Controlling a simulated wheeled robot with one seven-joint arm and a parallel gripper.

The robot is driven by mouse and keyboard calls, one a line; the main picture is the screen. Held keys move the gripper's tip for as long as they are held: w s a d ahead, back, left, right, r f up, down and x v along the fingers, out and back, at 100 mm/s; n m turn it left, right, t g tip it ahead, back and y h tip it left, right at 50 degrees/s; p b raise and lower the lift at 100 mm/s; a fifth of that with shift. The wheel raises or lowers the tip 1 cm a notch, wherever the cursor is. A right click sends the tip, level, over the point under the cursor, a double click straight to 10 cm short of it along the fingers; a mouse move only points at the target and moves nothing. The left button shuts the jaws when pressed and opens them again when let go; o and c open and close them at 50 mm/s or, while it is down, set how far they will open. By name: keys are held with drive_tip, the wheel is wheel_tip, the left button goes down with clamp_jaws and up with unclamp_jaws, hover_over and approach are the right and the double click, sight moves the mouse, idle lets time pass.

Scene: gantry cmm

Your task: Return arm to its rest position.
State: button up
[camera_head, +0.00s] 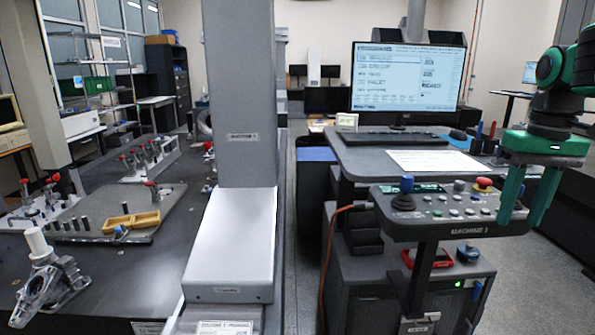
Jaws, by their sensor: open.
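My gripper (522,222) is at the right edge of the head view. It is green and black and points downward. Its two fingers are spread apart with nothing visible between them. It hangs in front of the right end of the control panel (452,204) marked MACHINE 1. I cannot tell how far it is from the panel. Part of my arm (567,75) shows above it and runs out of the picture at the right.
A desk (365,155) with a monitor (408,78) and a paper sheet (432,161) stands behind the panel. A grey machine column (238,95) rises left of centre. Fixtures and a yellow tray (132,221) lie on the dark table (130,280). Open floor (545,275) shows at lower right.

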drive_tip(key=s+a+f+m, duration=0.1)
drive_tip(key=s+f+m, duration=0.4)
drive_tip(key=s+f, duration=1.2)
drive_tip(key=s, duration=0.3)
drive_tip(key=shift+f, duration=0.2)
drive_tip(key=shift+a, duration=0.1)
drive_tip(key=shift+w+f, duration=0.2)
drive_tip(key=shift+w, duration=0.4)
drive_tip(key=shift+c, duration=1.3)
